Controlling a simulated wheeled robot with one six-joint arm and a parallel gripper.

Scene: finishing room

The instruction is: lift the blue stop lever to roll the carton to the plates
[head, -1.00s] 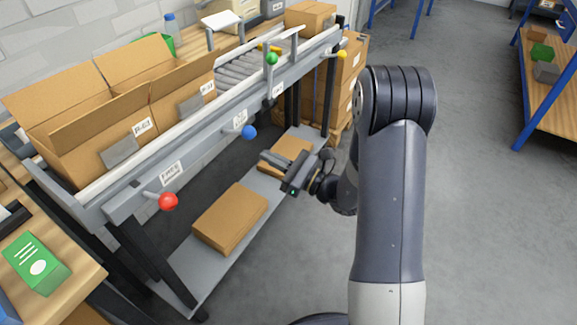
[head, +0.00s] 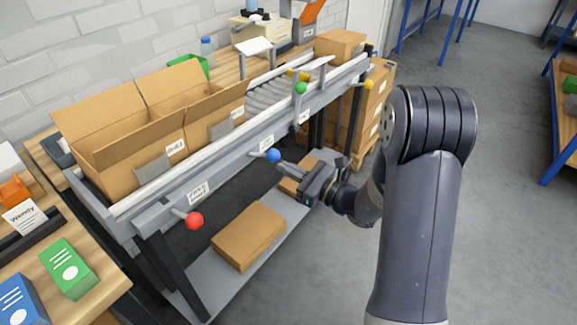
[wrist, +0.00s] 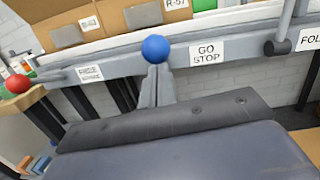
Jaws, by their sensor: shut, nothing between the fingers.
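The blue stop lever, a blue ball knob (head: 273,156) on a short stem, sticks out from the front rail of the roller conveyor (head: 165,218). In the wrist view the blue knob (wrist: 155,49) is just left of a "GO STOP" label (wrist: 207,52). My gripper (head: 278,163) is shut and empty, its fingertips just below the knob; in the wrist view the fingertips (wrist: 157,75) overlap the lever's stem. I cannot tell if they touch. The open brown carton (head: 125,170), labelled R-51, sits on the conveyor's left part. I cannot pick out the plates.
A red knob (head: 194,221) is at the left, green (head: 301,88) and yellow (head: 368,84) knobs at the right. Flat cartons (head: 248,236) lie on the lower shelf. A bench with green (head: 68,268) and blue boxes stands front left. The floor at right is clear.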

